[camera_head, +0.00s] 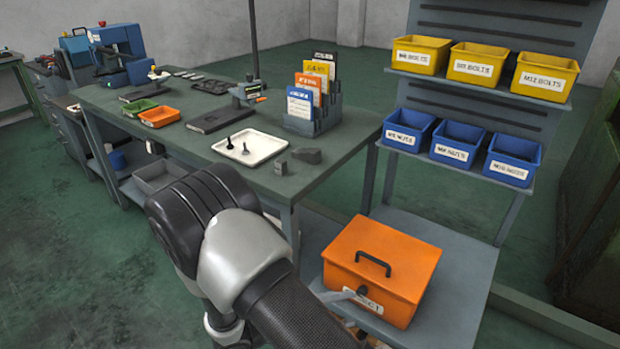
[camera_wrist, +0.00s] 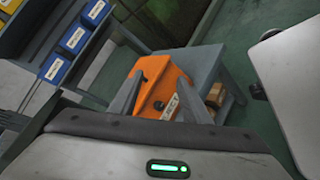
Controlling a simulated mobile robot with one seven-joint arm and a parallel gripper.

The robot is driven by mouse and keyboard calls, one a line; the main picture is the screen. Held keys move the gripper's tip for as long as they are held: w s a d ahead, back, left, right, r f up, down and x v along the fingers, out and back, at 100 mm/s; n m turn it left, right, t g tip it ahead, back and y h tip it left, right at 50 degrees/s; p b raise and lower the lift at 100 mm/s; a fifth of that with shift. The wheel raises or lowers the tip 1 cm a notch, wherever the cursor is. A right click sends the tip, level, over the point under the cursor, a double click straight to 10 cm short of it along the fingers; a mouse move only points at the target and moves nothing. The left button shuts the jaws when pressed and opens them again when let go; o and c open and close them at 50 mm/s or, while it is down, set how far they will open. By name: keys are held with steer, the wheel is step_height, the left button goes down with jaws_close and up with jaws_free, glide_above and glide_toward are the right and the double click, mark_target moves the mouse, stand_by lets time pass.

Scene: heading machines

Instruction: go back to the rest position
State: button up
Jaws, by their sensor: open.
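My gripper (camera_wrist: 161,78) is open, and its two grey fingers stand apart at either side of an orange lidded box in the wrist view. The orange box (camera_head: 385,262) sits shut on the lower grey shelf in the head view, with a dark handle on its lid. In the wrist view the box (camera_wrist: 172,72) shows between and beyond the fingers, with its white label. Nothing shows held between the fingers. In the head view my arm reaches down to the box's front, and a grey finger crosses near its label; whether it touches I cannot tell. Most of my gripper is hidden there.
A green workbench (camera_head: 345,150) at left carries a white tray (camera_head: 270,158) with dark bolts, a card rack (camera_head: 330,120) and small trays. Yellow bins (camera_head: 480,65) and blue bins (camera_head: 457,145) hang on the rack at right. Green floor (camera_head: 50,240) is clear at left.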

steer(key=s+d+r+m+y, duration=0.2)
steer(key=s+r+m+y, duration=0.25)
steer(key=r, duration=0.55)
steer(key=s+d+r+m+y, duration=0.3)
steer(key=s+r+y, duration=0.15)
steer(key=r, duration=0.55)
steer(key=s+d+r+m+y, duration=0.25)
steer(key=r+m+y, duration=0.2)
steer(key=r, duration=0.55)
step_height(320, 180, up, 21)
steer(key=p, duration=2)
steer(key=shift+s+a+f, duration=0.2)
steer(key=shift+s+a, duration=0.05)
steer(key=shift+a, duration=0.05)
